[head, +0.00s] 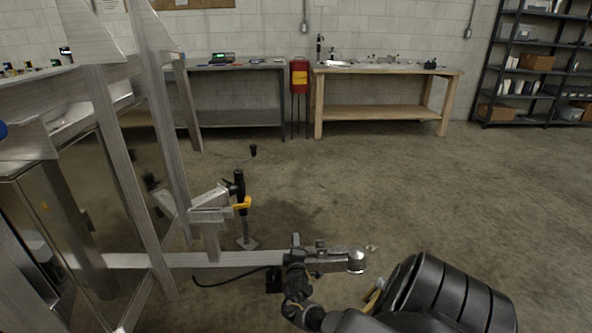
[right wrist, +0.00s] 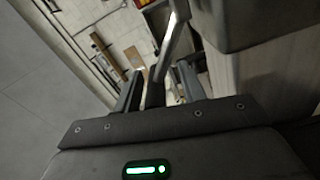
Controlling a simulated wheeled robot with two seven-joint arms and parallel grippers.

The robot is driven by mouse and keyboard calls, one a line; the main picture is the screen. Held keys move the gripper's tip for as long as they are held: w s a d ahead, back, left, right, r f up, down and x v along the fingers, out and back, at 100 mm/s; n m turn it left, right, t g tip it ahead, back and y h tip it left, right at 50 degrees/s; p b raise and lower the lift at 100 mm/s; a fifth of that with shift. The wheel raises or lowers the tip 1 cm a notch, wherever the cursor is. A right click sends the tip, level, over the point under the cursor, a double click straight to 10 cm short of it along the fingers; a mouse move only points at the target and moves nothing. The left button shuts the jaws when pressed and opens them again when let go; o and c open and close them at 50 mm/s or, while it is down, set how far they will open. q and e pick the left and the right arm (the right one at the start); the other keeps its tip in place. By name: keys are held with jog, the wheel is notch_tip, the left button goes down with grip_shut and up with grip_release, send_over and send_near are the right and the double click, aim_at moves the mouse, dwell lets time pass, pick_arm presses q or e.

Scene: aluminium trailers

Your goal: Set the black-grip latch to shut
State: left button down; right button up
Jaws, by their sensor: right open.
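The trailer's tongue (head: 190,260) runs across the lower part of the head view to a metal coupler (head: 355,261) at its right end. My right gripper (head: 295,246) reaches up from below, its tips at the tongue just left of the coupler. In the right wrist view the right gripper (right wrist: 158,84) is open. A dark piece (right wrist: 155,93) on a bright metal bar lies between its fingers and looks like the black-grip latch. I cannot tell if the fingers touch it. In the head view the latch is not distinct from my dark gripper. My left gripper is out of view.
The trailer frame (head: 118,165) rises at the left. Workbenches (head: 385,71) and a shelf (head: 535,60) line the far wall. Open floor lies between.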

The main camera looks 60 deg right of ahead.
jog(key=shift+s+a, duration=0.25)
jog(key=shift+a, duration=0.05)
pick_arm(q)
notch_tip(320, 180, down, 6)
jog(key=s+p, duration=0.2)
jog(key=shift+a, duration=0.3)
pick_arm(e)
jog(key=v, duration=1)
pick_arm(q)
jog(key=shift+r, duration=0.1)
pick_arm(e)
jog(key=shift+d, duration=0.1)
